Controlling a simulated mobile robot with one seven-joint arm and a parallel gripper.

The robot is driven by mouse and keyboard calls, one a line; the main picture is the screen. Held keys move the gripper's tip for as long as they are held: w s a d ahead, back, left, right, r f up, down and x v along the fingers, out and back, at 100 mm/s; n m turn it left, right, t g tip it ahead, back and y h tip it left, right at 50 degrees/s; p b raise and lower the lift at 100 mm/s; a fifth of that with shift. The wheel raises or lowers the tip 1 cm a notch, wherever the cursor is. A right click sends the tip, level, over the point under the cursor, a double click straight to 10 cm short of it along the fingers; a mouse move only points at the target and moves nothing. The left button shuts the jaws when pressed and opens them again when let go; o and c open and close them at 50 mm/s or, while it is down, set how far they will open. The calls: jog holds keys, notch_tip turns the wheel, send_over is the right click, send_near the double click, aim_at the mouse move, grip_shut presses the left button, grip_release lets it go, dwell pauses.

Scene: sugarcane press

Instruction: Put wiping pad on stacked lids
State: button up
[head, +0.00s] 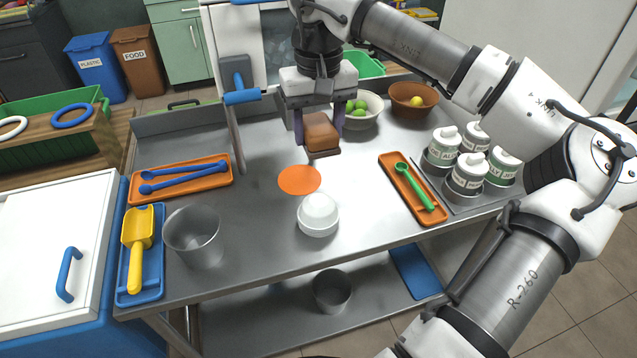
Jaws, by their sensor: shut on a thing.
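The wiping pad (322,134), an orange-brown block with a darker base, is between the fingers of my gripper (319,121). My gripper points down, is shut on the pad and holds it above the metal table. The stacked lids (319,213), white and rounded, sit on the table near its front middle. The pad is apart from the lids and appears behind them in the head view. The pad's far side is hidden.
A flat orange disc (299,180) lies just behind the lids. A metal pot (194,236) stands to their left, and an orange tray (415,192) with a green spoon lies to the right. Labelled canisters (467,173) stand farther right. A post with a blue-handled tool (240,95) rises left of my gripper.

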jog(key=p, duration=0.2)
send_near(319, 200)
notch_tip(319, 200, down, 5)
jog(key=shift+f, duration=0.4)
jog(key=shift+f, duration=0.1)
jog(key=shift+f, duration=0.15)
jog(key=o, duration=1)
jog(key=shift+c, duration=0.2)
jog(key=shift+r, duration=0.25)
notch_tip(319, 200, up, 12)
jog(key=shift+r+b, duration=0.1)
jog(key=shift+b, duration=0.75)
